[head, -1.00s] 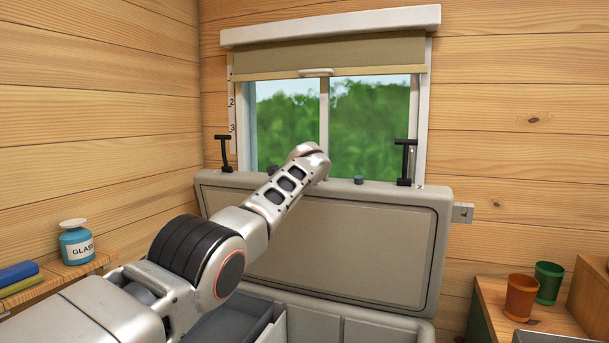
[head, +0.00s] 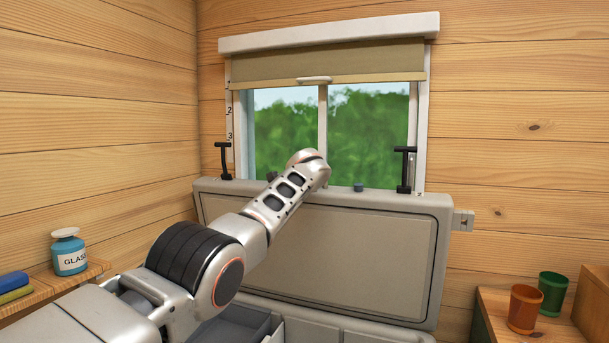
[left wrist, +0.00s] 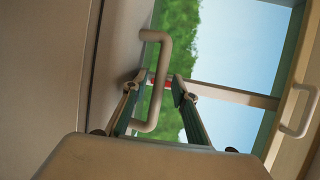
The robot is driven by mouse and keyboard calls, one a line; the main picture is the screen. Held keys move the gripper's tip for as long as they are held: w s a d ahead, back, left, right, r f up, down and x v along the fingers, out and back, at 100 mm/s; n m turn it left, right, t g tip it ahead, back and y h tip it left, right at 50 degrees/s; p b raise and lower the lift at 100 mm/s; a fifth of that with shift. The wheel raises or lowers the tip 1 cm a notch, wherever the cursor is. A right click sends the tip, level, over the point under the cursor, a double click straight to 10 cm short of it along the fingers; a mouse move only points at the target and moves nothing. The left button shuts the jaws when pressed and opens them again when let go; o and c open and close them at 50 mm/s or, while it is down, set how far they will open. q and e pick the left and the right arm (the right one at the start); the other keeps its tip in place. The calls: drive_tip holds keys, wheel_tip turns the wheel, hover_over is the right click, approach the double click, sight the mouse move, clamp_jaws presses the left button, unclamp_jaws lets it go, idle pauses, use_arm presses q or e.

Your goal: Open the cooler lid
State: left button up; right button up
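The cooler lid (head: 345,250) stands raised and nearly upright in the head view, its inner panel facing me, below the window. Part of the open cooler body (head: 310,330) shows under it, with compartments inside. My left arm reaches over the lid's top edge; its gripper is hidden there. In the left wrist view my left gripper (left wrist: 159,84) has its two fingers apart, one on either side of a pale bar handle (left wrist: 163,60). The handle passes between the fingers; I cannot tell whether they touch it. My right gripper is in neither view.
The window (head: 365,130) with a partly lowered blind (head: 350,62) is behind the lid. A glass jar (head: 68,252) and books (head: 14,288) are on the left shelf. An orange cup (head: 525,308) and a green cup (head: 552,292) stand on the right counter.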

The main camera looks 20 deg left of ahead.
use_arm(q)
drive_tip(key=shift+s+d, duration=0.35)
drive_tip(key=shift+d, duration=0.15)
drive_tip(key=shift+s+r, duration=0.1)
drive_tip(key=shift+s, duration=0.8)
drive_tip(key=v, duration=0.9)
drive_tip(key=shift+r, duration=0.15)
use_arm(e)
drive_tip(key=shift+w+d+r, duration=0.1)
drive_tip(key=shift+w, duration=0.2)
use_arm(q)
drive_tip(key=shift+s, duration=0.15)
